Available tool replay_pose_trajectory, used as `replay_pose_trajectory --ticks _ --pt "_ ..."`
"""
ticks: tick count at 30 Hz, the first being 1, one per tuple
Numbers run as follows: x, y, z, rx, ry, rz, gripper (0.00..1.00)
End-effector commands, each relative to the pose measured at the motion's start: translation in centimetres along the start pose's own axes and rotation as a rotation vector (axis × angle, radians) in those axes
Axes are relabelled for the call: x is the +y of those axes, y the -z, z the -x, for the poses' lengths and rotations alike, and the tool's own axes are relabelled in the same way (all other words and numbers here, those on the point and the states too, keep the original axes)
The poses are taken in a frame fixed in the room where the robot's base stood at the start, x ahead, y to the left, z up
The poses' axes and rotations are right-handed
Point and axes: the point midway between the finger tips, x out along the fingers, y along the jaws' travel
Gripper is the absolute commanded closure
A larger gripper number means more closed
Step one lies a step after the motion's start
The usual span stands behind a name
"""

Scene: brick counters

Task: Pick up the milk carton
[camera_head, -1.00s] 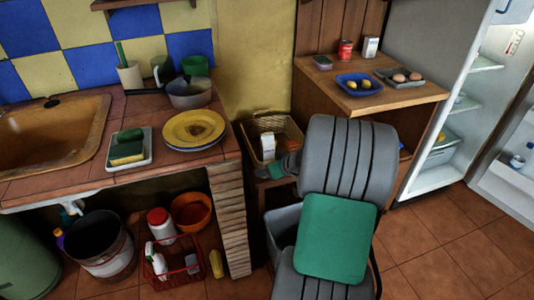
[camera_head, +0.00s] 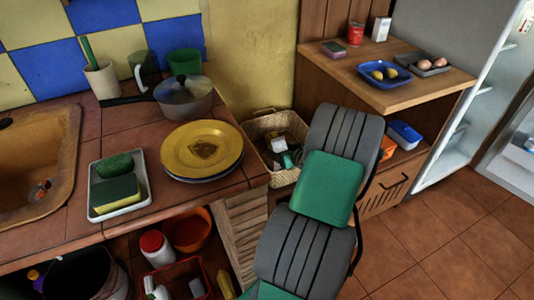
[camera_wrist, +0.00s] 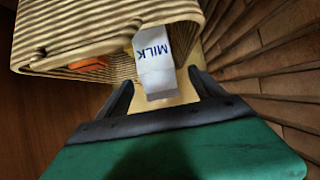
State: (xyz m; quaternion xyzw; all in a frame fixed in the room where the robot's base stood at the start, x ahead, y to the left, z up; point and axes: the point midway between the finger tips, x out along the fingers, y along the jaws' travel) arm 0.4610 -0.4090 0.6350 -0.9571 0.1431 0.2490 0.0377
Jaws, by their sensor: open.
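The white milk carton (camera_wrist: 153,62), marked MILK in blue, is at the wicker basket (camera_wrist: 75,22) in the wrist view. My gripper (camera_wrist: 160,80) is open, with one dark finger on each side of the carton's near end; contact with it cannot be made out. In the head view a small white part of the carton (camera_head: 279,145) shows inside the basket (camera_head: 262,124), and my gripper (camera_head: 288,159) is just in front of it. My arm hides the rest of the carton there.
To the left is a tiled counter with a yellow plate (camera_head: 202,149) and a lidded pot (camera_head: 184,98). To the right, a wooden unit holds a blue tray (camera_head: 385,75), a red can (camera_head: 355,34) and a white box (camera_head: 381,29). The floor at right is clear.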

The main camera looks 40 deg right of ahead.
Motion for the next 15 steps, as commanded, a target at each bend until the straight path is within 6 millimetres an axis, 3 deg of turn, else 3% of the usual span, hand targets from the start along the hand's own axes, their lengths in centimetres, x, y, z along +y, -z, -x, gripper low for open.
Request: replay_pose_trajectory --ticks 5,15 --pt "0.8 -0.5 -0.7 0.008 -0.012 -0.006 0.22" --pt "0.5 -0.7 -6.2 0.007 -0.009 -0.004 0.22"
